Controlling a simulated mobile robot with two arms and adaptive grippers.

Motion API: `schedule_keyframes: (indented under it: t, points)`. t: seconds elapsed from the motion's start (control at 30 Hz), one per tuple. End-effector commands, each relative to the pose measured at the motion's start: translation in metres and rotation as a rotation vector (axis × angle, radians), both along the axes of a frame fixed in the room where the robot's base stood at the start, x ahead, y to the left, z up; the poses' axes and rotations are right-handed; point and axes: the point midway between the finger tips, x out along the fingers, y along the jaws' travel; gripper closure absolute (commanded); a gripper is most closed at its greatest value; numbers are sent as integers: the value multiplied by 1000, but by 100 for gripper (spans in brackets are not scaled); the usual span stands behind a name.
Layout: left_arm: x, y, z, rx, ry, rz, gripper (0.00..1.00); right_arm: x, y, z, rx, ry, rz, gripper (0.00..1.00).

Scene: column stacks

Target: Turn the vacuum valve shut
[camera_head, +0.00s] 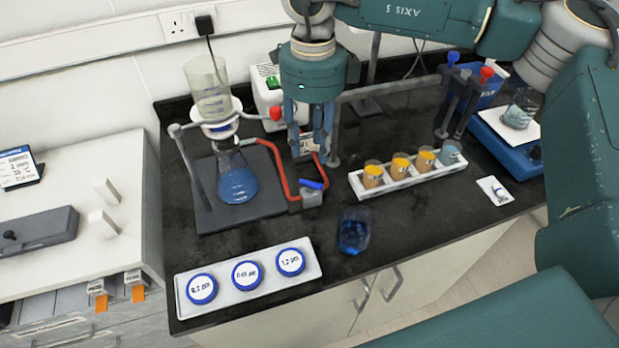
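The vacuum valve (312,197) is a small grey block on the black bench top with a blue lever handle (313,184) on it. The handle lies slanted across the block's top. Red tubing (283,172) runs from the filter flask (237,183) to the valve and on toward the back. My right gripper (309,125) hangs pointing down above and behind the valve, apart from the handle. Its blue fingers look spread, with nothing seen between them. It hides part of the white pump (265,95). My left gripper is not in view.
A white rack (408,175) of small cups stands right of the valve. A blue-filled beaker (354,231) stands near the front edge. A white tray (248,278) with blue-rimmed discs lies front left. A grey clamp bar (390,93) and a blue scale (505,135) are behind and right.

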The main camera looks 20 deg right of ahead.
Motion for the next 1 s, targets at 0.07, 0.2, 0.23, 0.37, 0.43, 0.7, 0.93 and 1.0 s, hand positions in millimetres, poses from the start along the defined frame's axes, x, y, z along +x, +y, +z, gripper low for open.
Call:
schedule_keyframes:
  t: [0.07,0.2,0.23,0.37,0.43,0.7,0.93,1.0]
  points:
    - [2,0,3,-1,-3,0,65,0,0,-5,0,1,0,65]
    - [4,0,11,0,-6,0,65,-2,0,-23,-1,5,1,65]
    - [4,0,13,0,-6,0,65,-1,0,-29,-1,5,1,65]
    - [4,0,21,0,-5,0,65,-2,0,-54,-1,5,1,65]
    - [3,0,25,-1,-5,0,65,-2,0,-67,-1,5,0,65]
    - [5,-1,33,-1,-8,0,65,-1,0,-101,0,1,0,65]
    - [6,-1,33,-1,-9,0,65,-1,0,-107,1,-1,0,65]
    - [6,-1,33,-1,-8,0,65,-1,0,-106,1,-1,0,65]
